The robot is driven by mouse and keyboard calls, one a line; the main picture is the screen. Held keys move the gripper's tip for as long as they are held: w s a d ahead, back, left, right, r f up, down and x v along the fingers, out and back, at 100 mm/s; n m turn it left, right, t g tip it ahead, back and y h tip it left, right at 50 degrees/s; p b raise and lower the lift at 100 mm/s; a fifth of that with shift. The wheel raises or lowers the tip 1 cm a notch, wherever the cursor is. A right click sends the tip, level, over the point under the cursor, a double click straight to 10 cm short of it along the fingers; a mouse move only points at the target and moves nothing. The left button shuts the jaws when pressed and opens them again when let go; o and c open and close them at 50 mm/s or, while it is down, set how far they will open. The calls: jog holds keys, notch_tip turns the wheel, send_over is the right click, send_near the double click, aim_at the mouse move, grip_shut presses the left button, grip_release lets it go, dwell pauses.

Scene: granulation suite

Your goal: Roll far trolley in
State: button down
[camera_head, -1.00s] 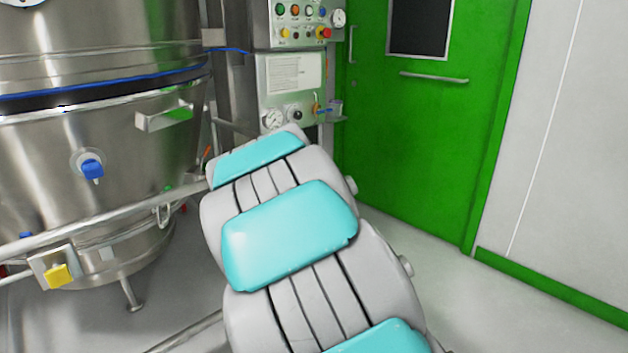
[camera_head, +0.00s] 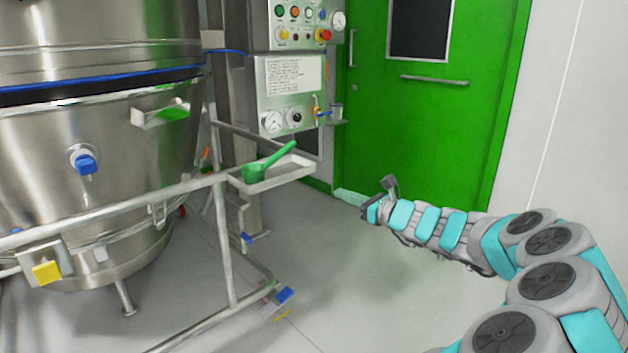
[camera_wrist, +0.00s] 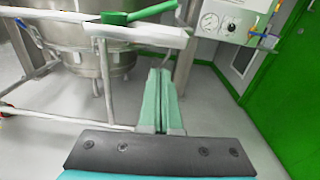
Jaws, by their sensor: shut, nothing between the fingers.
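A steel trolley of tubular rails (camera_head: 110,208) stands at the left around the lower part of a large steel vessel (camera_head: 95,150). At its right end are an upright post, a low foot rail with a blue-ended caster (camera_head: 285,295) and a small side tray (camera_head: 290,177). My gripper (camera_head: 343,194) is to the right of the tray, apart from it, its pale green fingers pointing left. In the wrist view my gripper (camera_wrist: 159,75) is shut and empty, with the trolley rail (camera_wrist: 60,25) beyond it. I cannot tell whether another trolley is near.
A green scoop (camera_head: 265,163) lies on the side tray. A control panel (camera_head: 295,85) with gauges stands behind. A closed green door (camera_head: 420,120) is at the back right. The grey floor (camera_head: 370,310) is clear between the trolley and my arm.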

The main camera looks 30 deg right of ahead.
send_near(304, 173)
jog(key=shift+m+t, duration=0.3)
jog(key=shift+m, duration=0.1)
jog(key=x, duration=0.6)
jog(key=shift+w+f, duration=0.15)
jog(key=shift+f, duration=0.15)
jog(key=shift+w+a, duration=0.1)
jog(key=shift+w, duration=0.2)
jog(key=shift+r, duration=0.1)
